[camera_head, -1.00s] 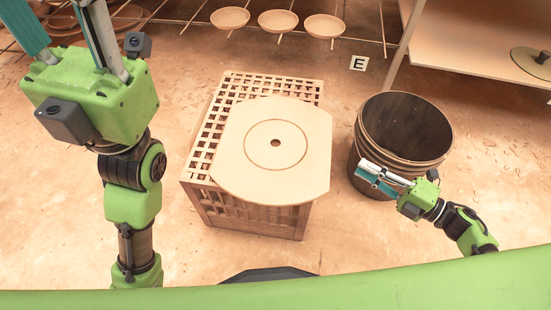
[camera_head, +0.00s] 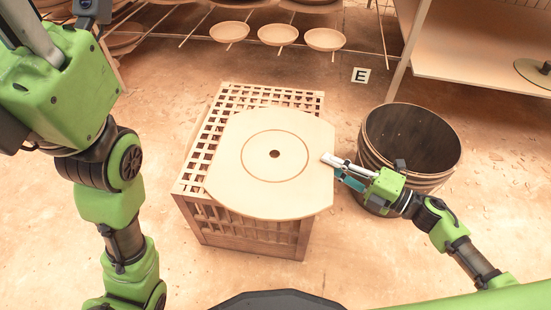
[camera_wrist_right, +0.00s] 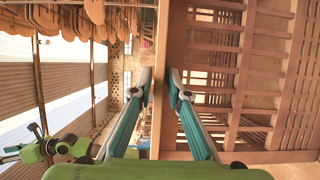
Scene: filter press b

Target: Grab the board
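The board (camera_head: 235,165) is a flat pale disc with clipped straight sides, a ring groove and a small dark centre hole. It lies on top of a lattice crate (camera_head: 217,222). My right gripper (camera_head: 333,167) is at the board's right edge, with one finger above the rim and one below. In the right wrist view, its fingers (camera_wrist_right: 160,82) stand apart. Whether they touch the board is unclear.
A round wooden bucket (camera_head: 448,177) stands close beside my right gripper. Several shallow bowls (camera_head: 278,35) sit on a rack at the back. A shelf (camera_head: 455,65) is at the back right, near a letter E sign (camera_head: 360,75). The floor left of the crate is clear.

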